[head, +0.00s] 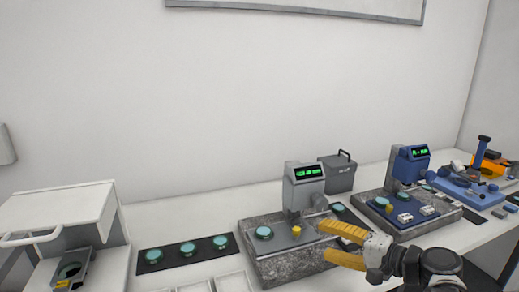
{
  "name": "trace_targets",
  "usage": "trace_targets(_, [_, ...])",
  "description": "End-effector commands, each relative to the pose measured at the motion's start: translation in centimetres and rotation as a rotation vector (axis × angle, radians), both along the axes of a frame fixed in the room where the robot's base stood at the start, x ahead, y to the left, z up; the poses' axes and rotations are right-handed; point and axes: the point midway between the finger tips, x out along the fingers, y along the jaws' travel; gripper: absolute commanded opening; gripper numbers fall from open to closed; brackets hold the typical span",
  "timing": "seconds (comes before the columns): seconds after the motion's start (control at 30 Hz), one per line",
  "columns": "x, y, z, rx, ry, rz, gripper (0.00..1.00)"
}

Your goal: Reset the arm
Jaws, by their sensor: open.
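My gripper (343,247) has yellow fingers and is at the lower right of the head view. Its fingers are spread, with nothing seen between them. They point left and are in front of the right part of a grey instrument (303,187) on a granite base (285,272). My dark arm runs from the gripper to the lower right edge of the view.
A black strip (150,256) with several teal discs lies left of the granite base. White trays (233,281) are at the front edge. A white cabinet (60,208) stands far left. A dark grey box (339,177) and a blue instrument (409,165) stand right.

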Motion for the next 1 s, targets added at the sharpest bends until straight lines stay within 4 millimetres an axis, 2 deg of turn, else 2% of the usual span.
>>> trace_targets(0.03, [-1.3,1.5,-0.2,-0.089,0.03,0.024,0.58])
trace_targets(0.1, [-3.1,2.8,-0.8,-0.227,0.067,0.05,0.58])
trace_targets(0.23, [-7.2,3.9,-1.9,-0.496,0.11,0.101,0.58])
trace_targets(0.4, [-12.8,3.1,-2.7,-0.851,0.118,0.171,0.58])
trace_targets(0.53, [-16.1,1.6,-2.7,-1.083,0.096,0.215,0.58])
trace_targets(0.7, [-18.4,-0.1,-2.5,-1.271,0.063,0.248,0.58])
trace_targets(1.0, [-18.9,-0.7,-2.3,-1.325,0.053,0.256,0.58])
